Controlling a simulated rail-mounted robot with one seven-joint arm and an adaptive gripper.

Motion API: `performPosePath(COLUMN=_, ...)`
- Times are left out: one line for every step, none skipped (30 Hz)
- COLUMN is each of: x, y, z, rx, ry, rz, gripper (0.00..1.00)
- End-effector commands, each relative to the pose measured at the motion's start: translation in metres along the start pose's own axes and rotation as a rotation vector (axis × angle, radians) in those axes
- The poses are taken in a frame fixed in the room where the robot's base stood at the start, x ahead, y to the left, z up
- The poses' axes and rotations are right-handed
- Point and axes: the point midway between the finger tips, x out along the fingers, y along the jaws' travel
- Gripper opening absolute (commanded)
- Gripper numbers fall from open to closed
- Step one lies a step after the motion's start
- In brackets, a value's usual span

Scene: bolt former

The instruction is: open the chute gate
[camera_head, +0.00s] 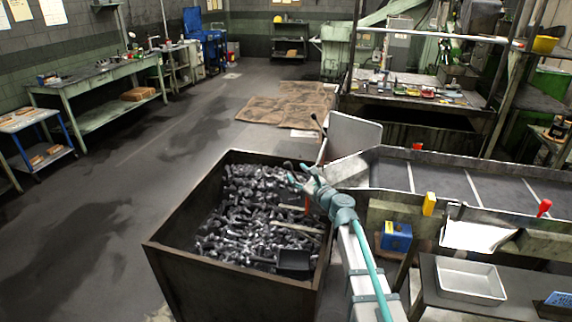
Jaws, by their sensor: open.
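The metal chute (440,178) runs from the right toward the bin, with pale crossbars on its dark bed. A flat grey plate (354,134), which looks like the chute gate, stands tilted at the chute's left end. A thin rod with a dark knob (314,117) rises at its left side. My gripper (289,172) is open, with its dark fingertips over the bin's far right part. It is lower in the picture than the plate and appears apart from plate and rod. My arm hides part of the chute's near left end.
A rusty bin (215,278) full of dark bolts stands below my gripper. Blue box (396,236), yellow handle (429,203), red handle (544,207) and metal tray (470,281) lie along the chute's near side. Open floor (110,225) is at left.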

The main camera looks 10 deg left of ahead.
Motion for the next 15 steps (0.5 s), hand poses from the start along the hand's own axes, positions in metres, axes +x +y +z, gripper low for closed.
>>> performPosePath(x=0.013, y=-0.002, z=0.002, rx=-0.001, ry=0.000, rz=0.001, gripper=0.53)
performPosePath(x=0.019, y=-0.002, z=0.002, rx=-0.001, ry=0.000, rz=0.001, gripper=0.53)
performPosePath(x=0.025, y=-0.003, z=0.002, rx=0.000, ry=0.000, rz=0.001, gripper=0.53)
performPosePath(x=0.030, y=-0.003, z=0.002, rx=0.001, ry=0.000, rz=0.001, gripper=0.53)
performPosePath(x=0.035, y=-0.002, z=0.002, rx=0.000, ry=0.000, rz=0.002, gripper=0.53)
performPosePath(x=0.041, y=-0.002, z=0.002, rx=-0.001, ry=0.000, rz=0.002, gripper=0.53)
performPosePath(x=0.045, y=-0.001, z=0.001, rx=-0.001, ry=0.001, rz=0.002, gripper=0.53)
performPosePath(x=0.049, y=-0.001, z=0.001, rx=-0.001, ry=0.001, rz=0.002, gripper=0.53)
performPosePath(x=0.053, y=-0.001, z=0.001, rx=-0.001, ry=0.001, rz=0.001, gripper=0.53)
performPosePath(x=0.056, y=-0.001, z=0.001, rx=0.000, ry=0.001, rz=0.001, gripper=0.53)
performPosePath(x=0.058, y=-0.001, z=0.001, rx=0.000, ry=0.001, rz=0.001, gripper=0.53)
performPosePath(x=0.061, y=-0.001, z=0.000, rx=-0.001, ry=0.001, rz=0.000, gripper=0.53)
performPosePath(x=0.063, y=-0.001, z=0.000, rx=-0.001, ry=0.001, rz=0.000, gripper=0.53)
performPosePath(x=0.064, y=-0.001, z=0.000, rx=-0.001, ry=0.001, rz=0.001, gripper=0.53)
performPosePath(x=0.065, y=0.000, z=0.000, rx=-0.002, ry=0.001, rz=0.001, gripper=0.53)
